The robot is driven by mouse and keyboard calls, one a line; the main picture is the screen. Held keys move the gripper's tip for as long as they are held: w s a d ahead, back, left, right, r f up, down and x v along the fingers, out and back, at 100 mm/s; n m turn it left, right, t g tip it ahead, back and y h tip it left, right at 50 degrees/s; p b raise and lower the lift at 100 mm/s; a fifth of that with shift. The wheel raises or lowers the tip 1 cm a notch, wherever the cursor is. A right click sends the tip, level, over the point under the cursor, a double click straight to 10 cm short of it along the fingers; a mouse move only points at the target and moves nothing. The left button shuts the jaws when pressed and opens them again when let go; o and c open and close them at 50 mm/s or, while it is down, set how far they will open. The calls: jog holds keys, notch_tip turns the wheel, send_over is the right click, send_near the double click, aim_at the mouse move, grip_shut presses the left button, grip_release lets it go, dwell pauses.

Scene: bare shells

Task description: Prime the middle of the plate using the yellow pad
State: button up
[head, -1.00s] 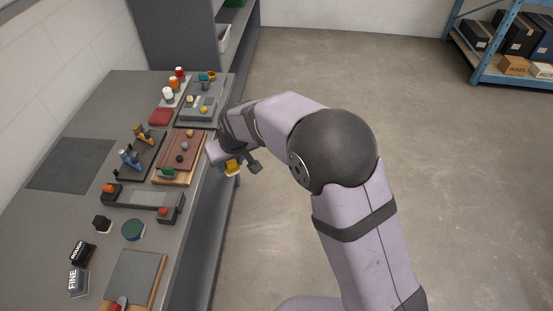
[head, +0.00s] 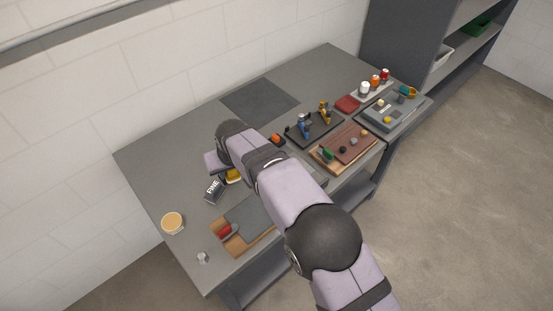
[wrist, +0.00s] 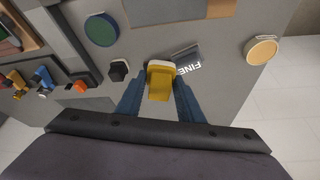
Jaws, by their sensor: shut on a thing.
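My gripper (wrist: 157,98) is shut on the yellow pad (wrist: 160,85), which has a pale edge at its far end. In the head view the pad (head: 233,176) shows beside my wrist, above the left part of the bench. A flat grey plate (head: 248,213) lies on a wooden board nearer the bench front, partly hidden by my arm. A reddish-brown plate (head: 349,143) with small knobs lies on another wooden board farther right. The pad appears apart from both plates.
A dark block marked FINE (wrist: 188,58) is close beside the pad. A tan-topped round tub (head: 172,222) stands at the bench's left end. A green disc (wrist: 101,30) and a black knob (wrist: 119,69) lie nearby. A red-handled clamp (head: 225,231) sits on the grey plate's board.

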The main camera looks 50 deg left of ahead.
jog(key=s+a+n+g+p, duration=0.1)
jog(key=s+a+n, duration=0.2)
jog(key=s, duration=1.8)
jog(key=shift+a+f, duration=0.35)
jog(key=shift+a, duration=0.15)
jog(key=shift+f, duration=0.1)
jog(key=shift+f+b, duration=1.4)
jog(key=shift+f, duration=1.5)
jog(key=shift+f+b, duration=0.45)
jog(key=shift+f, duration=0.1)
jog(key=shift+r, duration=0.1)
notch_tip(320, 180, up, 7)
jog(key=p, duration=0.3)
jog(key=shift+p, duration=0.35)
jog(key=shift+w, duration=0.1)
